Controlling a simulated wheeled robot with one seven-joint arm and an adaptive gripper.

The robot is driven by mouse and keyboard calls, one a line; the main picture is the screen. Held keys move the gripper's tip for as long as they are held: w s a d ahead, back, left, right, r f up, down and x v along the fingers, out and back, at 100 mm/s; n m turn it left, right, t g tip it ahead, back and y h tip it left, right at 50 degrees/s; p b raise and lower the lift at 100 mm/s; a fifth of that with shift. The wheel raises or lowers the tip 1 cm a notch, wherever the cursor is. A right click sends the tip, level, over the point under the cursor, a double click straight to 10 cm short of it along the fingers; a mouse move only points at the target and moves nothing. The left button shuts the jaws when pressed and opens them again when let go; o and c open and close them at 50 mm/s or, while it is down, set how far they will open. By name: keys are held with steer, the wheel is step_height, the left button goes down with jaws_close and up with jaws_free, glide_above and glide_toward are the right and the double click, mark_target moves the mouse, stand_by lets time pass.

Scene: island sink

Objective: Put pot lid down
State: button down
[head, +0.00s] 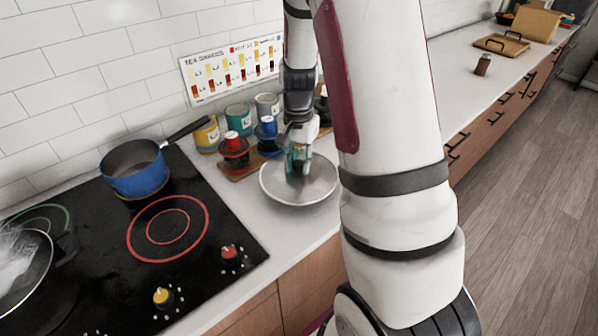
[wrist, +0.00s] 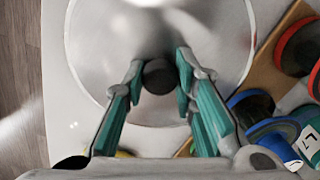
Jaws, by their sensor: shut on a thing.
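The pot lid (head: 320,182) is a round, shiny metal disc at the white counter, just right of the stove. It also fills much of the wrist view (wrist: 100,45), with its dark knob (wrist: 159,78) near the middle. My gripper (head: 298,165) is above the lid, pointing down. In the wrist view its green-grey fingers (wrist: 159,70) are shut on the knob from both sides. The lid looks level and close to the counter; I cannot tell whether it touches it. The blue pot (head: 135,180) sits uncovered on the stove's back burner.
A wooden board (head: 238,172) with red- and blue-topped jars stands close behind the lid, near several cans (head: 207,134). The black stove (head: 215,235) is at left, with a pan (head: 25,265). The counter (head: 465,90) is mostly clear farther right.

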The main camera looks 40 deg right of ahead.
mark_target(299, 173)
steer(key=shift+f+p, duration=0.3)
steer(key=shift+f, duration=1.45)
steer(key=shift+f, duration=0.15)
steer(key=c, duration=1.3)
jaws_free()
